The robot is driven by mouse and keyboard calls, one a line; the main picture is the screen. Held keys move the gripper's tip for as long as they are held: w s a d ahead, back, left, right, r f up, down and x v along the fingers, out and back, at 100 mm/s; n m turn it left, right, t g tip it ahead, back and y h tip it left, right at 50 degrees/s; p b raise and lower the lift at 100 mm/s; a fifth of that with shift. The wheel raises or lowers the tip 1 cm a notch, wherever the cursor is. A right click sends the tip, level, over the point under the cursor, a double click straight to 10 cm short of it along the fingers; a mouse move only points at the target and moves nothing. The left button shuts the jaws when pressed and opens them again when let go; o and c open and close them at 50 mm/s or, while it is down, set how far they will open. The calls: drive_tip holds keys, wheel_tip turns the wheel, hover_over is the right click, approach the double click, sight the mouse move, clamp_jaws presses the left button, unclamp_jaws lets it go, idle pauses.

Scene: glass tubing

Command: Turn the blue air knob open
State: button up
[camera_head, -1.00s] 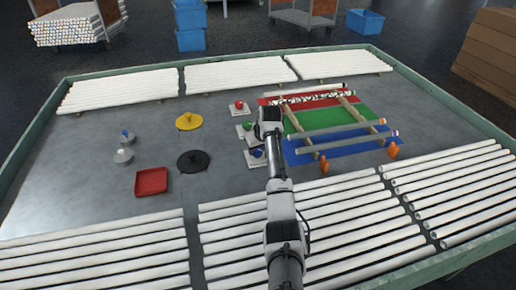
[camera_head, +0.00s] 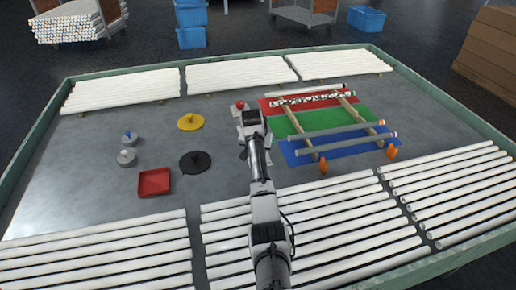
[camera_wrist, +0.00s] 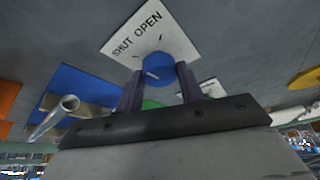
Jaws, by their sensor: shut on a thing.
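The blue knob (camera_wrist: 158,76) sits on a white plate (camera_wrist: 118,46) printed with SHUT and OPEN in the wrist view. A short pale mark shows on the knob's face. My gripper (camera_wrist: 161,70) has one finger on each side of the knob and is shut on it. In the head view my arm covers the blue knob and my fingertips.
The red knob (camera_head: 239,105) stands just beyond my wrist. A rack of wooden rails with glass tubes (camera_head: 335,132) lies to the right over coloured mats. Orange pieces (camera_head: 323,167) stand near it. A black disc (camera_head: 195,162) and red tray (camera_head: 154,182) lie left.

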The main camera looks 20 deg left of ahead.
drive_tip(key=m, duration=0.2)
drive_tip(key=m+h+b, duration=0.1)
drive_tip(key=m+h, duration=0.1)
drive_tip(key=m, duration=0.1)
drive_tip(key=shift+w+a+m+b, duration=0.1)
drive_tip(key=shift+a+m+b, duration=0.2)
drive_tip(key=shift+b, duration=0.1)
drive_tip(key=m+h+b, duration=0.1)
drive_tip(key=m+b, duration=0.1)
drive_tip(key=m, duration=0.1)
drive_tip(key=shift+g+b, duration=0.35)
drive_tip(key=shift+g, duration=0.05)
drive_tip(key=shift+m+h+b, duration=0.4)
drive_tip(key=shift+m, duration=0.4)
drive_tip(key=shift+w+r, duration=0.1)
drive_tip(key=o, duration=1)
drive_tip(key=b+v, duration=0.3)
drive_tip(key=v, duration=1)
drive_tip(key=shift+w+a+r, duration=0.1)
drive_tip(key=shift+r, duration=0.3)
